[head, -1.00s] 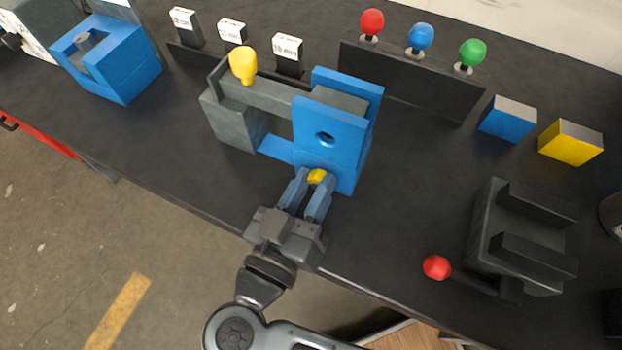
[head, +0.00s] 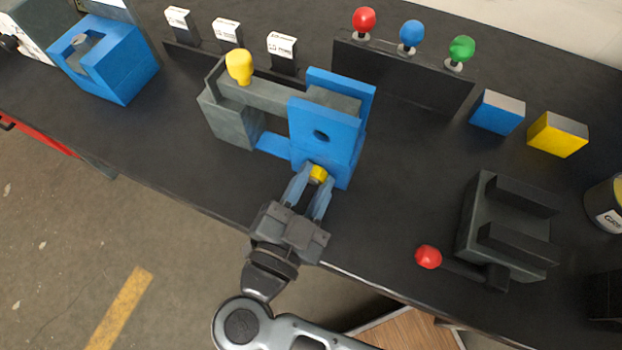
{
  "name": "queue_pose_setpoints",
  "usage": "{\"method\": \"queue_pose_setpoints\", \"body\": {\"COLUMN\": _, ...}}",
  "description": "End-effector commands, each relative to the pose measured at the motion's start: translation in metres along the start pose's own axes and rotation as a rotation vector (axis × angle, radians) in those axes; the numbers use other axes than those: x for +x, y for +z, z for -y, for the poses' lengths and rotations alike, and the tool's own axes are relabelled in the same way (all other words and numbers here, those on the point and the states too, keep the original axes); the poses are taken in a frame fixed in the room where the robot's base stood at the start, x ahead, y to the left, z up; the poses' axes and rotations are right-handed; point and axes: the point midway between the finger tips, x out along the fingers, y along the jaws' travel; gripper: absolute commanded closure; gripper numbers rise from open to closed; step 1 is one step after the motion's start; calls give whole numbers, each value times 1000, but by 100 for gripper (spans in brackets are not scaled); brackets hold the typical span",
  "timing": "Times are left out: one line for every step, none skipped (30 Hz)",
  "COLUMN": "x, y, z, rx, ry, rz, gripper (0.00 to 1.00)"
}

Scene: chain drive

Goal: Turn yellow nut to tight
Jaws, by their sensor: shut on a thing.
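The yellow nut (head: 318,174) sits low on the front face of the blue upright block (head: 326,130), below a round hole in that block. My gripper (head: 309,182) is at the nut, with one finger on each side of it and both jaws shut on it. The fingers hide part of the nut's sides. How tight the nut is cannot be told from this view.
A grey clamp body with a yellow knob (head: 239,66) stands left of the blue block. A grey fixture (head: 508,225) with a red-knobbed lever (head: 428,257) is at the right. Blue (head: 497,113) and yellow (head: 557,135) blocks stand behind it. Table between is clear.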

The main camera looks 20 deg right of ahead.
Motion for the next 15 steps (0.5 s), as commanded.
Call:
{"method": "queue_pose_setpoints", "body": {"x": -1, "y": 0, "z": -1, "rx": 17, "ry": 0, "rz": 0, "gripper": 99}}
{"method": "queue_pose_setpoints", "body": {"x": -1, "y": 0, "z": -1, "rx": 29, "ry": -1, "rz": 0, "gripper": 99}}
{"method": "queue_pose_setpoints", "body": {"x": -1, "y": 0, "z": -1, "rx": 41, "ry": -1, "rz": 0, "gripper": 99}}
{"method": "queue_pose_setpoints", "body": {"x": -1, "y": 0, "z": -1, "rx": 49, "ry": -1, "rz": 1, "gripper": 99}}
{"method": "queue_pose_setpoints", "body": {"x": -1, "y": 0, "z": -1, "rx": 56, "ry": -1, "rz": 1, "gripper": 99}}
{"method": "queue_pose_setpoints", "body": {"x": -1, "y": 0, "z": -1, "rx": 65, "ry": -1, "rz": 1, "gripper": 99}}
{"method": "queue_pose_setpoints", "body": {"x": -1, "y": 0, "z": -1, "rx": 69, "ry": -1, "rz": 1, "gripper": 99}}
{"method": "queue_pose_setpoints", "body": {"x": -1, "y": 0, "z": -1, "rx": 73, "ry": -1, "rz": 1, "gripper": 99}}
{"method": "queue_pose_setpoints", "body": {"x": -1, "y": 0, "z": -1, "rx": 77, "ry": -1, "rz": 1, "gripper": 99}}
{"method": "queue_pose_setpoints", "body": {"x": -1, "y": 0, "z": -1, "rx": 80, "ry": -1, "rz": 1, "gripper": 99}}
{"method": "queue_pose_setpoints", "body": {"x": -1, "y": 0, "z": -1, "rx": 82, "ry": -1, "rz": 1, "gripper": 99}}
{"method": "queue_pose_setpoints", "body": {"x": -1, "y": 0, "z": -1, "rx": 84, "ry": -1, "rz": 1, "gripper": 99}}
{"method": "queue_pose_setpoints", "body": {"x": -1, "y": 0, "z": -1, "rx": 85, "ry": -2, "rz": 1, "gripper": 99}}
{"method": "queue_pose_setpoints", "body": {"x": -1, "y": 0, "z": -1, "rx": 85, "ry": -1, "rz": 1, "gripper": 99}}
{"method": "queue_pose_setpoints", "body": {"x": -1, "y": 0, "z": -1, "rx": 85, "ry": -2, "rz": 1, "gripper": 99}}
